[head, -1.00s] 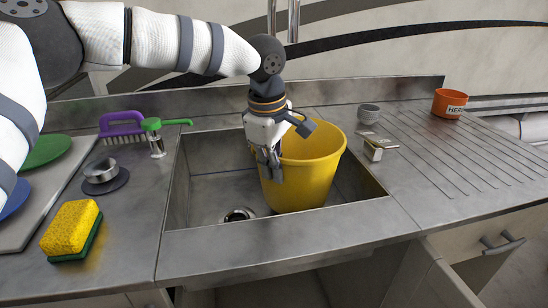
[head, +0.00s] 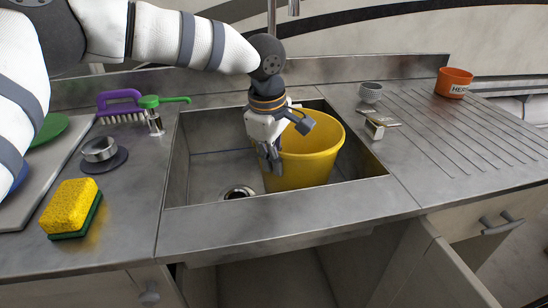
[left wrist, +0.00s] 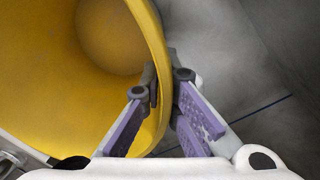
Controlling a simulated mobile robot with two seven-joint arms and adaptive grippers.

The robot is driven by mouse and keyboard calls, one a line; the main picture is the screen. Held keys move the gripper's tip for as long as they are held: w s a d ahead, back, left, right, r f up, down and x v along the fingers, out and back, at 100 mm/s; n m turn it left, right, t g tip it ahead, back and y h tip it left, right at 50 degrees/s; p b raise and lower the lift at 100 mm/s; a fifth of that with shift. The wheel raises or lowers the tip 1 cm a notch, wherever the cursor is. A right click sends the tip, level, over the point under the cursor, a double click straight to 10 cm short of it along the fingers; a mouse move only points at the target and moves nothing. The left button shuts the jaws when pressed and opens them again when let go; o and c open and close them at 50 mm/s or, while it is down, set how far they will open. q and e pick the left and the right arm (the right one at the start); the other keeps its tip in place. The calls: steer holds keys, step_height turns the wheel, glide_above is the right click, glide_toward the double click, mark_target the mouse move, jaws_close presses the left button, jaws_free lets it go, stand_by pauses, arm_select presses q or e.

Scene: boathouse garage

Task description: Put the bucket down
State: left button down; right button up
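The yellow bucket (head: 315,160) is upright inside the right part of the metal sink (head: 205,170). The sink's front edge hides its base, so I cannot tell whether it touches the sink floor. My left gripper (head: 270,160) reaches down at the bucket's left side. In the left wrist view, its fingers (left wrist: 165,85) lie on either side of the bucket's wall (left wrist: 158,50), shut on it just below the rim. The inside of the bucket that shows looks empty. My right gripper is not in view.
Left of the sink are a yellow and green sponge (head: 73,208), a dark round coaster with a metal ring (head: 102,155), a purple brush (head: 120,105) and a green-handled tool (head: 155,112).

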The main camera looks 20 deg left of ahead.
arm_select(q)
steer(key=shift+f, duration=0.15)
stand_by(0.3)
steer(key=c, duration=1.7)
jaws_free()
steer(key=shift+c, duration=0.6)
steer(key=c, duration=0.3)
steer(key=shift+s+r+p, duration=0.2)
steer(key=shift+r+p, duration=0.1)
steer(key=shift+r, duration=1.1)
steer(key=shift+s+r+p, duration=0.2)
steer(key=shift+r+p, duration=0.05)
steer(key=shift+r, duration=1.1)
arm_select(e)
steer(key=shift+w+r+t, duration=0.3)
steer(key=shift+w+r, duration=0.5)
